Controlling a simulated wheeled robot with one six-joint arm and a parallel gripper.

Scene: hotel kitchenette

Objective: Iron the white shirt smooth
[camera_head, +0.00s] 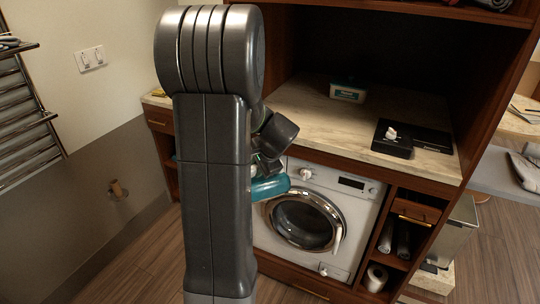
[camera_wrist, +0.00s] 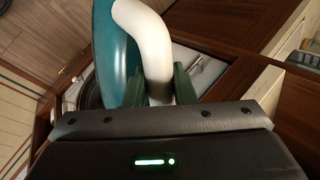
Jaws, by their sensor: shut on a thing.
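My gripper (camera_wrist: 159,82) is shut on the white handle of a teal iron (camera_wrist: 117,50), with one dark green finger on each side of the handle. In the head view, the teal iron (camera_head: 270,188) hangs in the air in front of the washing machine, partly hidden by my arm. I cannot make out a white shirt for sure. A pale grey surface (camera_head: 492,178), cut by the right edge, has a greyish thing (camera_head: 524,172) on it; I cannot tell if that is cloth.
A washing machine (camera_head: 322,212) sits under a stone counter (camera_head: 330,122). On the counter are a small box (camera_head: 348,92) and a black tray (camera_head: 412,140). A bin (camera_head: 447,243) stands at the right. A towel rack (camera_head: 30,125) is on the left wall. Some wooden floor is clear.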

